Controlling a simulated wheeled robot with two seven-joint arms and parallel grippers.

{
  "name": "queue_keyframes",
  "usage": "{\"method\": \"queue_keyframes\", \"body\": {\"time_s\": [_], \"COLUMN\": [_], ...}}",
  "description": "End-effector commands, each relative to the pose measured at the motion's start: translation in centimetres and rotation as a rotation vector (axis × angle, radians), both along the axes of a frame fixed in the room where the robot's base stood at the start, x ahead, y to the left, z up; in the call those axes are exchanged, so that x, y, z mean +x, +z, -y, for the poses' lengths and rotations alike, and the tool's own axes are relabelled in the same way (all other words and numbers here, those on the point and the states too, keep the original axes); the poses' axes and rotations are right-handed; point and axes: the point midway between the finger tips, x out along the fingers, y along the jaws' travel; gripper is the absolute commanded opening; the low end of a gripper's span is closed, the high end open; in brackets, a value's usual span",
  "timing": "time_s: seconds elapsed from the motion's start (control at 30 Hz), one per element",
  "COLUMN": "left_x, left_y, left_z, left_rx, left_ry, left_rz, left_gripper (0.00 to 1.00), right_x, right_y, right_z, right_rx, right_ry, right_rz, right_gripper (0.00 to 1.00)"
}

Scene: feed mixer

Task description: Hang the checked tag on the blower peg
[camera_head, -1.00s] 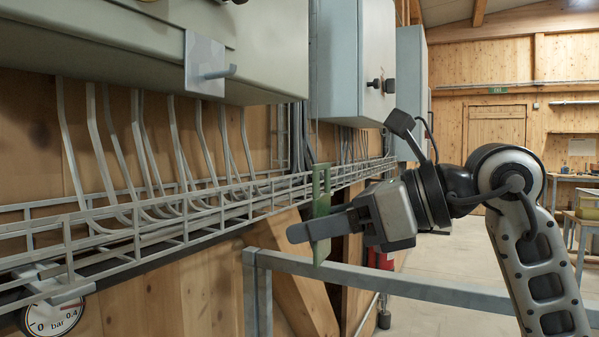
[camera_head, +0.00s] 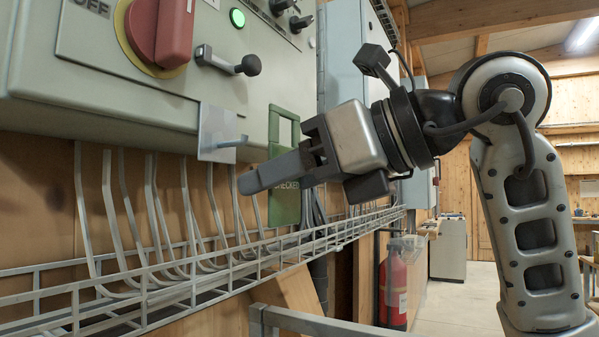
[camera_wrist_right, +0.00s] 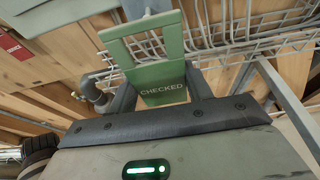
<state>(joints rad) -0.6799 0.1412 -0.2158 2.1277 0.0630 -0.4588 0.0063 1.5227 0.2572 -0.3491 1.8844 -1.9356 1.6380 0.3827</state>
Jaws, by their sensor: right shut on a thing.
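The green checked tag (camera_head: 284,205) has a rectangular window in its upper part and hangs upright. My right gripper (camera_head: 285,170) is shut on it below that window. In the right wrist view the tag (camera_wrist_right: 163,88) sits between my fingers, its word CHECKED readable. The peg (camera_head: 232,143) sticks out from a pale plate (camera_head: 212,120) at the lower edge of the grey control box. In the head view the tag is right of the peg, apart from it, its window near peg height. The depth between them is hard to tell. My left gripper is not in view.
The control box (camera_head: 150,90) carries a red rotary switch (camera_head: 160,30), a black-knobbed lever (camera_head: 230,62) above the peg and a lit green lamp (camera_head: 237,18). A wire cable tray (camera_head: 200,285) runs below. A fire extinguisher (camera_head: 393,288) stands behind at right.

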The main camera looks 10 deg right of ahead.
Motion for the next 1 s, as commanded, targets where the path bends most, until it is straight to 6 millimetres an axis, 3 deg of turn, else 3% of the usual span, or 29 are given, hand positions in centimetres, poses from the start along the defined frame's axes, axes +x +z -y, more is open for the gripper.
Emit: {"method": "queue_keyframes", "body": {"time_s": [1.0], "left_x": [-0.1], "left_y": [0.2], "left_z": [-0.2], "left_rx": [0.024], "left_ry": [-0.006], "left_rz": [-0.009], "left_gripper": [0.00], "right_x": [3.5], "right_y": [-0.9], "right_z": [-4.8], "right_rx": [-0.001], "right_ry": [-0.001], "right_rz": [0.001], "right_gripper": [0.29]}}
